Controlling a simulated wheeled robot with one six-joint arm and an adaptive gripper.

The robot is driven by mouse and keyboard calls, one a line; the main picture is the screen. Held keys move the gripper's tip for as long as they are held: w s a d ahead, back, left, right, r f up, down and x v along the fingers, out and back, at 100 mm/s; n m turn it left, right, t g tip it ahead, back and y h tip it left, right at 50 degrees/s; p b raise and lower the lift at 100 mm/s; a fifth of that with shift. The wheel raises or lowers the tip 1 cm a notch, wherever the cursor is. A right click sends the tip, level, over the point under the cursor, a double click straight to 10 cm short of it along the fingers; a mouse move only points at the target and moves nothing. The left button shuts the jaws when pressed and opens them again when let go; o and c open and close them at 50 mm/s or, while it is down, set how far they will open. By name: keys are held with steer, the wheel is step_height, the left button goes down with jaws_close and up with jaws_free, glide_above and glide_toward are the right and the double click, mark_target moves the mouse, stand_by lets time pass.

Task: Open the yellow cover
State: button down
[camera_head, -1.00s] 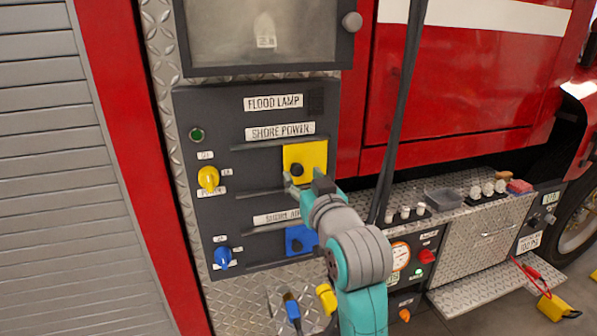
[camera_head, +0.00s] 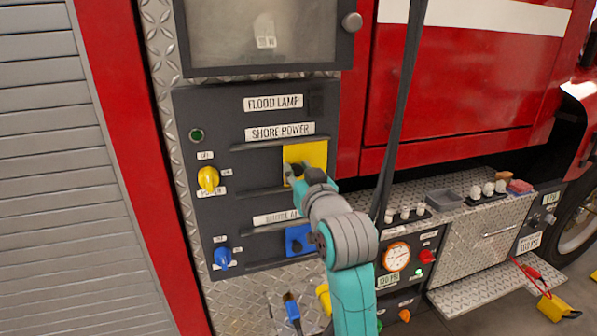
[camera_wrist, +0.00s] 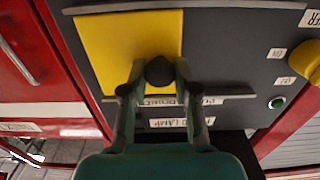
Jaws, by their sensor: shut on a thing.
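The yellow cover (camera_head: 311,154) is a square plate under the "SHORE POWER" label on the dark panel. It lies flat against the panel as far as I can see. In the wrist view the yellow cover (camera_wrist: 115,45) fills the upper left, with a round black knob (camera_wrist: 159,70) near its lower right edge. My gripper (camera_head: 294,172) is at the cover's lower left part. In the wrist view my gripper (camera_wrist: 158,85) has its two fingers on either side of the knob, shut on it. The gripper hides part of the cover and most of the knob in the head view.
A blue cover (camera_head: 299,239) sits below, partly behind my arm. A yellow rotary knob (camera_head: 208,178) and a blue rotary knob (camera_head: 223,257) are at the panel's left. Dark ledges (camera_head: 248,191) jut out below the labels. A black strap (camera_head: 400,110) hangs to the right.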

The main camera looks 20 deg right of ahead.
steer(key=a, duration=1)
steer(key=shift+a, duration=0.1)
steer(key=c, duration=0.9)
jaws_free()
steer(key=s, duration=1.2)
steer(key=shift+f, duration=0.15)
